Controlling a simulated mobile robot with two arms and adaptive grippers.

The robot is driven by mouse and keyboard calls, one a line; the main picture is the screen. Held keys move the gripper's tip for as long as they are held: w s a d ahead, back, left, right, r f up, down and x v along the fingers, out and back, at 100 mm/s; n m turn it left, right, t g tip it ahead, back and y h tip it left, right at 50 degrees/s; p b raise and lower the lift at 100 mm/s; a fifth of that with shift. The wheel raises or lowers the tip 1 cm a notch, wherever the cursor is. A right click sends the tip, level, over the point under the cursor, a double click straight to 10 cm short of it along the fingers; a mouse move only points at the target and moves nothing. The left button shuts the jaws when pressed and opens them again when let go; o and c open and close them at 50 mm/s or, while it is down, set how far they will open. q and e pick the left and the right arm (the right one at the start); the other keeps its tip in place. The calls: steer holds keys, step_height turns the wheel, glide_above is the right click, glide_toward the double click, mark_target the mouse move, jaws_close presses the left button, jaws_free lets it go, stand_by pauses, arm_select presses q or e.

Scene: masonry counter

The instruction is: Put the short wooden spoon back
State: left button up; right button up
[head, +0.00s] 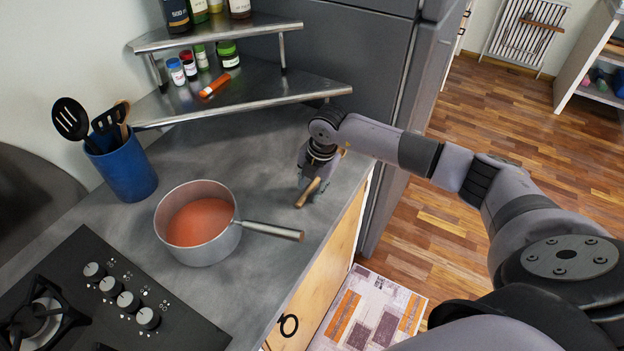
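The short wooden spoon (308,193) is at the right part of the counter, near its edge. One end sticks out toward the pot and a tan bit shows behind the wrist; its middle is hidden by my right gripper (314,186). The gripper points down with its fingers around or right beside the spoon; whether they press on it is too small to tell. I cannot tell if the spoon touches the counter. A blue utensil holder (128,174) stands upright at the left, holding black utensils and a wooden one (122,111). My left gripper is out of view.
A pot (204,253) of reddish soup stands between holder and gripper, its handle (270,231) pointing right. A black stove (110,305) is at the lower left. A metal corner shelf (245,93) with jars and bottles stands behind. The counter behind the pot is clear.

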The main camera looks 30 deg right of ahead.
steer(key=r+b, duration=0.1)
steer(key=r, duration=0.1)
steer(key=s+r+b, duration=0.1)
steer(key=r+b, duration=0.1)
steer(key=shift+d+r, duration=0.2)
steer(key=shift+r, duration=0.05)
step_height(320, 180, up, 12)
steer(key=s+d+b, duration=0.1)
steer(key=s+b, duration=0.1)
steer(key=shift+r, duration=0.25)
steer(key=shift+s+f, duration=0.1)
